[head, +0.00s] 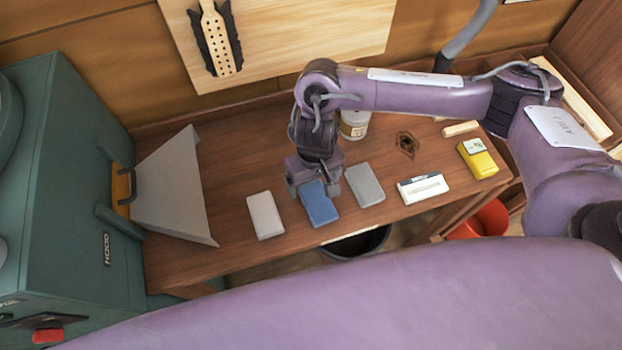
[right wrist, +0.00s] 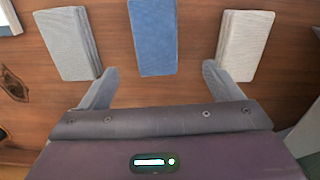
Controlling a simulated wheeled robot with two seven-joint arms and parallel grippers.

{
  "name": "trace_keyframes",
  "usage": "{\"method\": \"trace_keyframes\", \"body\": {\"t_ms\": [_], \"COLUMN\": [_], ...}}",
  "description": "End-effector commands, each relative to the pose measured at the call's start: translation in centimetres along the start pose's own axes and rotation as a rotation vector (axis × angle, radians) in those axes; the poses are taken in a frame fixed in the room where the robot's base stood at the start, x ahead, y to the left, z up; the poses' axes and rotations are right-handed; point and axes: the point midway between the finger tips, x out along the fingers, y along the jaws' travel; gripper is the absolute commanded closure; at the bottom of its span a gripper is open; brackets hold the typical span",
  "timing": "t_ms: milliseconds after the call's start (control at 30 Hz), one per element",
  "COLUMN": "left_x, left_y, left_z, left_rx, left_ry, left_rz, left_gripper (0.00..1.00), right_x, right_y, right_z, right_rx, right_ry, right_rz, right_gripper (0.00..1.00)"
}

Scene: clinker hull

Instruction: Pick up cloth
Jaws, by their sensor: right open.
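Three folded cloths lie in a row on the wooden bench: a pale one (head: 265,215), a blue one (head: 319,208) and a grey one (head: 365,184). My right gripper (head: 314,190) is open above the blue cloth and hides its far end in the head view. In the right wrist view, the blue cloth (right wrist: 153,38) lies ahead of the gap between my open fingers (right wrist: 160,70), with nothing held. The grey cloth (right wrist: 66,43) is at the left there and the pale cloth (right wrist: 245,45) at the right. My left gripper is not in view.
A white labelled packet (head: 423,188) and a yellow device (head: 478,158) stand to the right on the bench (head: 235,170). A white tub (head: 354,125) is behind my right gripper. A grey metal guard (head: 172,187) and green machine (head: 65,180) stand left.

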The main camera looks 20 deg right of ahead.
Motion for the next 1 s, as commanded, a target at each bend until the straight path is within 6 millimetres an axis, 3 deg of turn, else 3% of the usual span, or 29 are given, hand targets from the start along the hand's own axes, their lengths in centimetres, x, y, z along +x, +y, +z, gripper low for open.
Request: {"method": "trace_keyframes", "body": {"t_ms": [133, 300, 433, 533, 633, 767, 867, 1000], "left_x": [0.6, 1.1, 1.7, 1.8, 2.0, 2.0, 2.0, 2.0], "left_y": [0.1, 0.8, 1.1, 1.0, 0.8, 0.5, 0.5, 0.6], "left_z": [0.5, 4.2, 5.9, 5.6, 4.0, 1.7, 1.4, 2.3], "left_rx": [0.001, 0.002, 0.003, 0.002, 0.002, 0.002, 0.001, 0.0], "left_ry": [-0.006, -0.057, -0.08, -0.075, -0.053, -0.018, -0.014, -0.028], "left_rz": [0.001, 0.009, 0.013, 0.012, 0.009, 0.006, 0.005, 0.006], "left_gripper": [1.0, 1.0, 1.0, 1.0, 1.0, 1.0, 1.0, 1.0], "right_x": [1.6, 3.5, 5.6, 6.7, 7.5, 7.7, 7.7, 7.7], "right_y": [0.3, 0.4, 0.6, 0.8, 0.7, 0.7, 0.7, 0.7], "right_z": [0.2, 0.1, 0.0, -0.2, -0.2, -0.2, -0.2, -0.2], "right_rx": [0.014, 0.012, 0.015, 0.011, 0.01, 0.009, 0.009, 0.009], "right_ry": [-0.011, -0.009, -0.011, -0.008, -0.007, -0.005, -0.005, -0.005], "right_rz": [0.008, 0.006, 0.005, 0.008, 0.007, 0.007, 0.007, 0.007], "right_gripper": [0.15, 0.15, 0.15, 0.15, 0.15, 0.15, 0.15, 0.29]}}
